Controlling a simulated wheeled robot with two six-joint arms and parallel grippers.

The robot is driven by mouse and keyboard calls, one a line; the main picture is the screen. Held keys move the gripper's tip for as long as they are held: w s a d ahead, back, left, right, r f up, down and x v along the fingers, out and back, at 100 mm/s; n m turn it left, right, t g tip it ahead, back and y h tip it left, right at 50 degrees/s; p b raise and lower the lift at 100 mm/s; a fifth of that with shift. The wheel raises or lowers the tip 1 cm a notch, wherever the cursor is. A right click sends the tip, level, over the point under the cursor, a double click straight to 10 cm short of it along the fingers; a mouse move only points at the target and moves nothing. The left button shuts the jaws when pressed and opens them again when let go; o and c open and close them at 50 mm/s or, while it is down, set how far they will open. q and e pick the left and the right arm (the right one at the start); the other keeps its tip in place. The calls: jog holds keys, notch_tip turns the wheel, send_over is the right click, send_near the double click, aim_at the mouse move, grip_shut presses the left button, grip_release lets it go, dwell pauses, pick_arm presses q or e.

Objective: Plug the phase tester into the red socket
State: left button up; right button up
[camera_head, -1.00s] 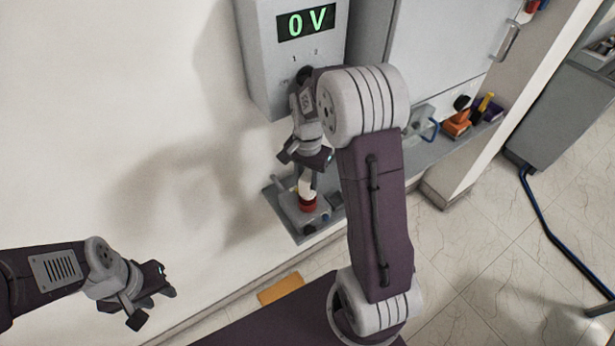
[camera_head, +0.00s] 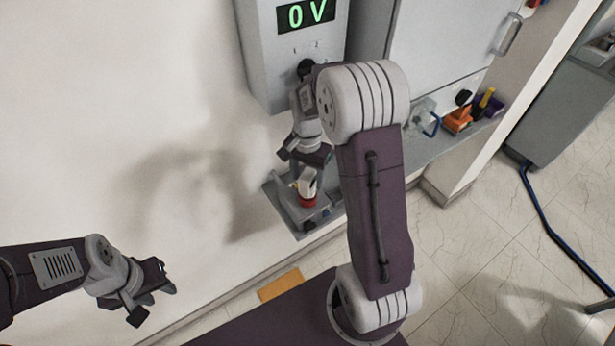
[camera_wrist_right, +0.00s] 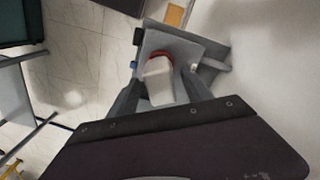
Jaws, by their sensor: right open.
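A white tester piece (camera_head: 307,183) stands at the red socket (camera_head: 307,201) on a grey box on the shelf, slightly tilted. I cannot tell how deep it sits. In the right wrist view the white piece (camera_wrist_right: 158,82) is between the fingers of my right gripper (camera_wrist_right: 157,92), with the red ring (camera_wrist_right: 160,55) just beyond it. My right gripper (camera_head: 308,168) is open around the white piece, pointing down. My left gripper (camera_head: 155,299) is open and empty at the lower left, away from the box.
A grey meter (camera_head: 290,60) reading "0 V" hangs on the wall above. An orange item (camera_head: 458,119) and a purple one (camera_head: 490,106) stand farther right on the shelf (camera_head: 438,150). White wall is clear on the left.

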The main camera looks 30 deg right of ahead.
notch_tip(320, 180, up, 8)
jog(key=shift+r, duration=0.25)
jog(key=shift+a+r, duration=0.1)
jog(key=shift+a, duration=0.2)
jog(key=shift+s+a+r+n, duration=0.1)
jog(key=shift+a+r+n, duration=0.1)
jog(key=shift+a, duration=0.2)
jog(key=shift+s+a+r+n, duration=0.1)
jog(key=shift+a+r+n, duration=0.1)
jog(key=shift+a, duration=0.15)
jog(key=s+a+f+n+t, duration=0.1)
jog(key=s+a+f+n, duration=0.4)
jog(key=s+f+n, duration=0.5)
jog(key=shift+s+a, duration=0.25)
jog(key=shift+s, duration=0.8)
jog(key=shift+s, duration=0.15)
